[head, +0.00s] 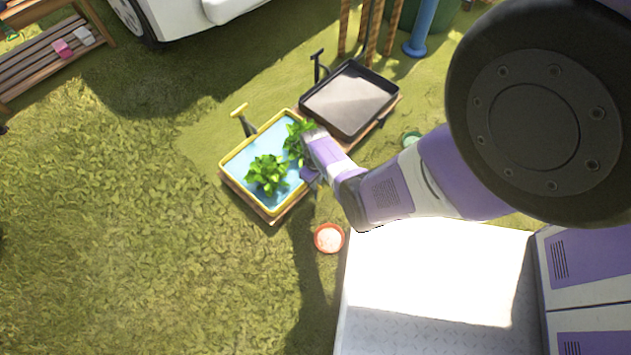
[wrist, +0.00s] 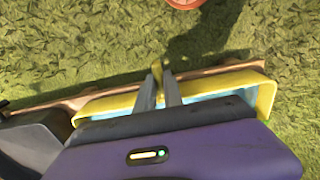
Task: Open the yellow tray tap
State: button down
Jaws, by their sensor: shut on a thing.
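The yellow tray (head: 238,187) lies left of my arm in the head view, light blue inside with green leafy plants (head: 268,174) in it. Its yellow rim also shows in the wrist view (wrist: 262,92). My gripper (wrist: 160,76) reaches over the tray's near side, its two grey fingers close together. They are shut on a small yellow piece, which looks like the yellow tray tap (wrist: 157,67), at the tray's outer edge. In the head view my gripper (head: 309,174) is small and partly hidden by my arm, and the tap cannot be made out.
A black tray (head: 372,80) stands behind on a wooden base. A yellow T-shaped handle (head: 240,112) rises at the yellow tray's far side. An orange-rimmed pot (head: 328,238) stands on the grass nearby. Open grass lies to the left.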

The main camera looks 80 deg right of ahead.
dwell(0.3)
jog(key=c, duration=1.5)
grip_release()
jog(key=shift+o, duration=0.2)
jog(key=shift+r+p, duration=2.35)
jog(key=shift+r, duration=1.55)
